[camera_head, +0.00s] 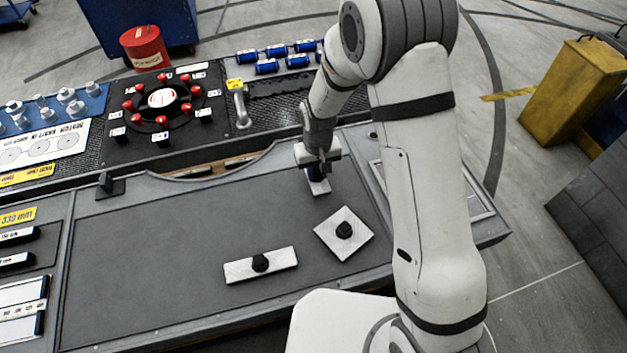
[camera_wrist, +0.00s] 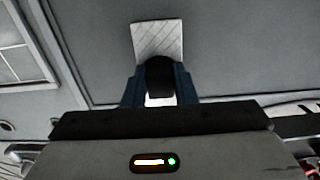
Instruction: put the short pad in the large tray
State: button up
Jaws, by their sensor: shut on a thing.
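The short pad (camera_head: 319,187) is a small white quilted plate with a black knob, partly hidden under my gripper. My gripper (camera_head: 318,168) is shut on its knob near the back right of the bench. In the wrist view the pad (camera_wrist: 158,37) shows beyond the knob, between the blue fingers of my gripper (camera_wrist: 160,82). The large tray seems to be the wide, shallow grey recess (camera_head: 150,255) in the bench top. The held pad is at its back right part; I cannot tell whether it touches the surface.
A long pad (camera_head: 285,259) and a square pad (camera_head: 328,236), both with black knobs, lie at the recess's front and right. A smaller framed panel (camera_head: 470,190) is at the right, partly behind my arm. A rack with red knobs (camera_head: 133,90) stands behind. The recess's left half is clear.

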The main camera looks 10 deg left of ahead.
aim_at(317, 178)
notch_tip(317, 178, down, 3)
jog(key=shift+w+f+b, duration=0.1)
jog(key=shift+b, duration=0.3)
jog(key=o, duration=1)
